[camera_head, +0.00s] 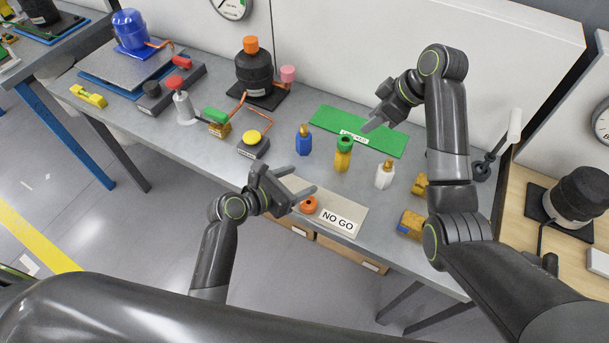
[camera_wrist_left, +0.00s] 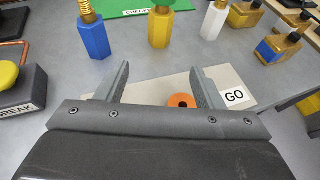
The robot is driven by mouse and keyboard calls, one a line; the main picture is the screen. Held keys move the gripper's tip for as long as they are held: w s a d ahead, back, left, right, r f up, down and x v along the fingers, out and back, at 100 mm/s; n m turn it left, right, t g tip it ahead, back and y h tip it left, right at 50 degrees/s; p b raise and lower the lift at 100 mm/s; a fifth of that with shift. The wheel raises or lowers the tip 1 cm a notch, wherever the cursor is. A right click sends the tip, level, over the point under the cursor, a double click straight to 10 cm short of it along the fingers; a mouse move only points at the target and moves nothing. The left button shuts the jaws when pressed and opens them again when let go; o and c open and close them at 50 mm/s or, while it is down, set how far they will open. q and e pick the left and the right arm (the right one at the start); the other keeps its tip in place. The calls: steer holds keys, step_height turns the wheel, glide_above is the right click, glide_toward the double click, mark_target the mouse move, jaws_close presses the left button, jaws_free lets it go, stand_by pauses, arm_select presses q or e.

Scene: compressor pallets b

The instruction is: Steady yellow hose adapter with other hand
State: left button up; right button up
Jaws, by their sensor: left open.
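The yellow hose adapter (camera_head: 342,161) stands upright on the grey workbench, with a green ring on its top. In the left wrist view its yellow body (camera_wrist_left: 160,30) is just beyond the jaws, its top cut off by the picture edge. My left gripper (camera_head: 311,181) is open and empty, its fingers pointing toward the adapter without touching it. In the left wrist view its fingertips (camera_wrist_left: 160,69) are spread with a clear gap. My right gripper (camera_head: 373,111) is open and empty, above the green mat (camera_head: 385,140) and behind the adapter.
A blue adapter (camera_head: 303,142) and a white adapter (camera_head: 384,176) stand on either side. An orange ring (camera_head: 308,205) lies on the NO GO plate (camera_head: 353,203) below my left gripper. Brass-and-yellow blocks (camera_head: 411,223) are at right; a black compressor (camera_head: 254,72) is behind.

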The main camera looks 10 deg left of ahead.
mark_target(336, 164)
arm_select(q)
steer(key=x, duration=1.7)
steer(key=shift+d+f, duration=0.1)
steer(key=shift+f, duration=0.05)
steer(key=shift+c, duration=0.4)
steer(key=c, duration=1)
steer(key=shift+c, duration=0.3)
steer(key=o, duration=0.4)
steer(key=c, duration=0.4)
